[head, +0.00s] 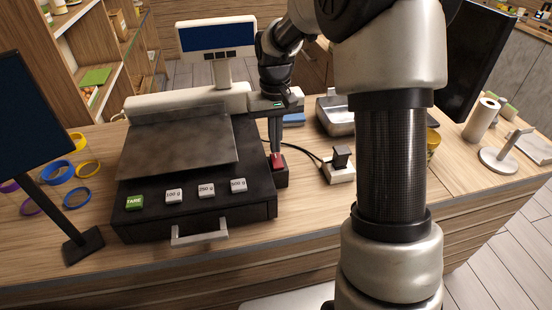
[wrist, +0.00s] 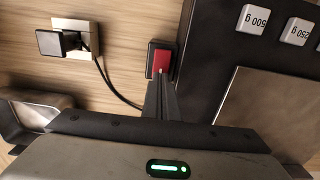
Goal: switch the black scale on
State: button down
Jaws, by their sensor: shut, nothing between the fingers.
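The black scale (head: 258,205) stands on the wooden counter, with a grey metal weighing plate (head: 180,148) on top and a display (head: 216,37) on a post behind, its screen dark blue with no reading visible. A red switch (head: 277,162) sits in a small black housing at the scale's right side; in the wrist view the red switch (wrist: 163,62) is just beyond the fingertips. My gripper (head: 276,152) points down with its fingers shut and empty, the tips at the red switch. They appear to touch it or nearly so; the exact contact is hidden.
A green TARE button (head: 134,202) and white weight buttons (head: 238,185) line the scale's front, above a drawer handle (head: 200,234). A white socket with a black plug (head: 340,165) lies right of the switch. A metal scoop tray (head: 336,116) stands behind it. Coloured rings (head: 60,172) lie left.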

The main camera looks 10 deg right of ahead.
jog(key=shift+f+b, duration=0.55)
jog(key=shift+f, duration=0.4)
jog(key=shift+r, duration=0.1)
jog(key=shift+r+p, duration=2.6)
jog(key=shift+r, duration=0.9)
